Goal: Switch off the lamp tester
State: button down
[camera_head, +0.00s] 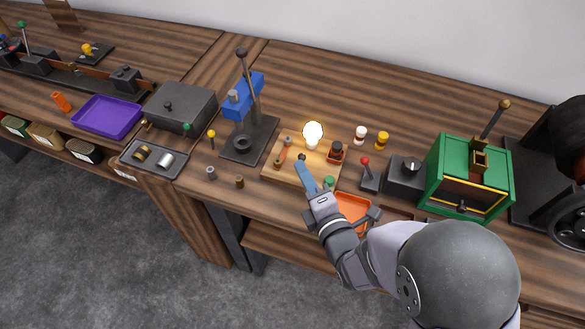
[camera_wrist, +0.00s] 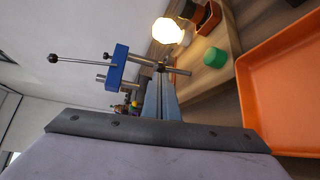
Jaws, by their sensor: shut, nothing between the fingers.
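The lamp tester is a light wooden board (camera_head: 272,174) in the middle of the bench. Its bulb (camera_head: 313,135) glows bright and also shows lit in the wrist view (camera_wrist: 167,31). A copper-coloured part (camera_head: 281,158) lies on the board's left half, and a small dark knob (camera_head: 302,156) shows just beyond my fingertips. A green round piece (camera_head: 329,182) is at the board's front right, also in the wrist view (camera_wrist: 214,57). My gripper (camera_head: 301,166) is shut and empty over the board's middle. In the wrist view its blue fingers (camera_wrist: 160,82) point at a metal rod; contact is unclear.
A blue-headed press (camera_head: 243,96) stands left of the board. A red-knobbed lever (camera_head: 367,174) and a green box (camera_head: 440,150) are to the right. An orange tray (camera_head: 356,208) lies in front right, beside my gripper. The bench behind the bulb is clear.

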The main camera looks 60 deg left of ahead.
jog(key=shift+d, duration=0.1)
jog(key=shift+s+d+r+b, duration=0.1)
jog(key=shift+d+r+b, duration=0.1)
jog(key=shift+d, duration=1)
jog(key=shift+s+d+r+b, duration=0.15)
jog(key=shift+d+r+b, duration=0.1)
jog(key=shift+d, duration=0.9)
jog(key=shift+s+d+r+b, duration=0.1)
jog(key=shift+d+r+b, duration=0.1)
jog(key=shift+d, duration=1)
jog(key=s+a+f+n+g+b, duration=0.1)
jog(key=s+f+n+g+b, duration=0.15)
jog(key=s, duration=0.55)
jog(key=s+a+f+n+g+b, duration=0.1)
jog(key=s+f+g+b, duration=0.15)
jog(key=s, duration=0.65)
jog(key=w+r+m+t, duration=0.1)
jog(key=w+m+t, duration=0.1)
jog(key=w+t, duration=0.1)
jog(key=w+r+m+t, duration=0.1)
jog(key=w+m+t, duration=0.1)
jog(key=w+m, duration=0.1)
jog(key=w+a+r+m+t+y, duration=0.1)
jog(key=w+m+t, duration=0.2)
jog(key=w, duration=0.1)
jog(key=shift+w+r+t+b, duration=0.15)
jog(key=shift+r+t+b, duration=0.05)
jog(key=shift+t+b, duration=0.1)
jog(key=shift+w+r, duration=0.1)
